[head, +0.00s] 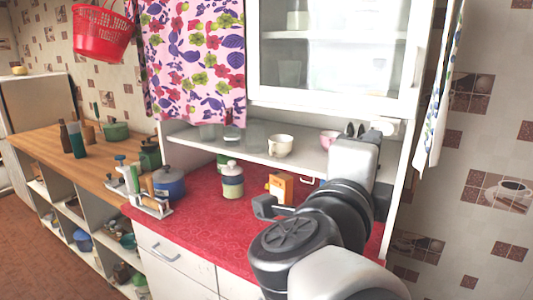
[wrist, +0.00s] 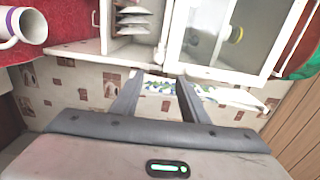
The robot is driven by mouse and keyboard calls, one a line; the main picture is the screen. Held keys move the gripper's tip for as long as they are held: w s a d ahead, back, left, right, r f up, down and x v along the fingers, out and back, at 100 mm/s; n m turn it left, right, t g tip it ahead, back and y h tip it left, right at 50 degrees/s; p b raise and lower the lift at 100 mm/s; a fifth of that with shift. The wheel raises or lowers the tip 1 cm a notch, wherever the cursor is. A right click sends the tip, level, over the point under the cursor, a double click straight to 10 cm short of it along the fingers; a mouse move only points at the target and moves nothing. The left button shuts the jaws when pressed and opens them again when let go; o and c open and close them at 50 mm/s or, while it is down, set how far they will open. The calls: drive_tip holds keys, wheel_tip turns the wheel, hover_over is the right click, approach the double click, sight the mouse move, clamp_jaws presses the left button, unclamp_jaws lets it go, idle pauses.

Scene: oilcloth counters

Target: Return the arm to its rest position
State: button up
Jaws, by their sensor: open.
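My arm reaches up from the lower right of the head view. My gripper (head: 354,130) is in front of the right end of the cabinet's open shelf, near a pink cup (head: 329,140). In the wrist view my gripper (wrist: 160,79) has its two fingers apart with nothing held between them. Beyond the fingers are the tiled wall and a patterned cloth. My arm hides part of the counter's right end.
The white cabinet (head: 333,106) with glass doors stands close to my gripper. A patterned towel (head: 440,95) hangs at its right side. The red counter (head: 205,212) holds a blue pot (head: 168,187), a lidded jar (head: 232,185) and an orange box (head: 281,187). A cream cup (head: 281,146) stands on the shelf.

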drive_tip(key=shift+s+a, duration=0.35)
drive_tip(key=shift+s, duration=0.15)
drive_tip(key=w+a+r+n+y+p, duration=0.2)
drive_tip(key=a+n+y+p, duration=0.1)
drive_tip(key=a+n+y, duration=0.4)
drive_tip(key=w+a+r+n+y+p, duration=0.1)
drive_tip(key=w+a+n+y+p, duration=0.3)
drive_tip(key=n, duration=0.5)
drive_tip(key=s+d+f+n+g+p, duration=0.2)
drive_tip(key=s+d+f+n+g, duration=0.1)
drive_tip(key=s+f+n+g, duration=0.1)
drive_tip(key=s+d+f+n+g+h+p, duration=0.1)
drive_tip(key=s+d+f+n+g, duration=0.3)
drive_tip(key=s, duration=0.5)
wheel_tip(320, 180, down, 2)
drive_tip(key=shift+s+d+f+n+g+p, duration=0.2)
drive_tip(key=shift+d+f+n+g+p, duration=0.1)
drive_tip(key=shift+g+p, duration=0.35)
drive_tip(key=shift+a, duration=0.1)
